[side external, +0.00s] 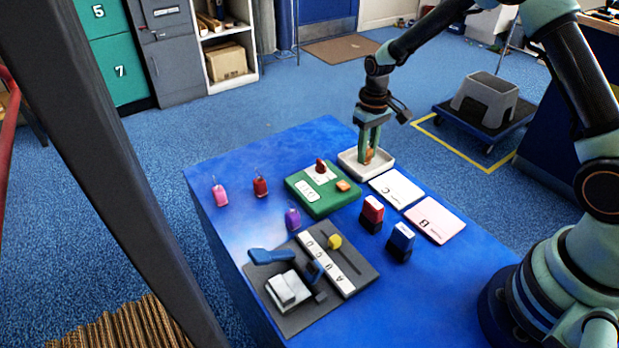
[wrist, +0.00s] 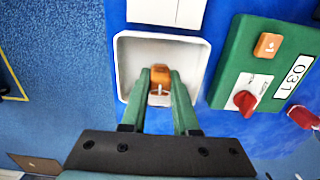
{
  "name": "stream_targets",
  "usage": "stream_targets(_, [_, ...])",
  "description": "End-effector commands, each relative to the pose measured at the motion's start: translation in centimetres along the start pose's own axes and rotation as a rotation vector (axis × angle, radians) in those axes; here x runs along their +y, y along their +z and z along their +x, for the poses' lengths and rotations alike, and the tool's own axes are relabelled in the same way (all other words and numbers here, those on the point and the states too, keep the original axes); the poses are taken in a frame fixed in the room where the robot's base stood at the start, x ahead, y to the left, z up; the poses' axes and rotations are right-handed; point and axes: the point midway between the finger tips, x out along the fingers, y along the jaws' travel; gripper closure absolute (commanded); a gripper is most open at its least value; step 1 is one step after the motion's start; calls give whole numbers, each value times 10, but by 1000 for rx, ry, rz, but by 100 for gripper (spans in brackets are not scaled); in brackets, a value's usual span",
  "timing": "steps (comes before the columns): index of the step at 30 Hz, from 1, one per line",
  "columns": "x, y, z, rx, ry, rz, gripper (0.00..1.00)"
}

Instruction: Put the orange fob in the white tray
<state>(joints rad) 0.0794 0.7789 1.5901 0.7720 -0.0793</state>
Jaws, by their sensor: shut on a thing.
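My gripper (side external: 369,148) points down over the white tray (side external: 347,161) at the far side of the blue table. Its two green fingers are shut on the orange fob (side external: 370,154). In the wrist view, the orange fob (wrist: 160,76) sits between the fingertips (wrist: 160,84), inside the outline of the white tray (wrist: 128,60). I cannot tell whether the fob touches the tray floor. The fingers hide part of the fob and of the tray.
A green board (side external: 317,203) with a red knob (side external: 321,166) stands close beside the tray. White card C (side external: 397,188) and pink card B (side external: 435,220) lie near it. Red (side external: 372,210) and blue (side external: 402,238) blocks, and pink (side external: 220,196), red (side external: 260,187) and purple (side external: 293,218) fobs stand nearby.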

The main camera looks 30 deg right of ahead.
Motion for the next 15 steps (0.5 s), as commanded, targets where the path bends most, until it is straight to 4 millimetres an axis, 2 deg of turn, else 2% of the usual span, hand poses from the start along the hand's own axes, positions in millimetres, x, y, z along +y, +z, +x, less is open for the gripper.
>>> stream_targets(5, [0,0,3,-1,0,0,100])
stream_targets(6, [0,0,3,0,0,0,64])
stream_targets(8, [0,0,2,0,0,0,42])
stream_targets(15, [0,0,2,0,0,0,42])
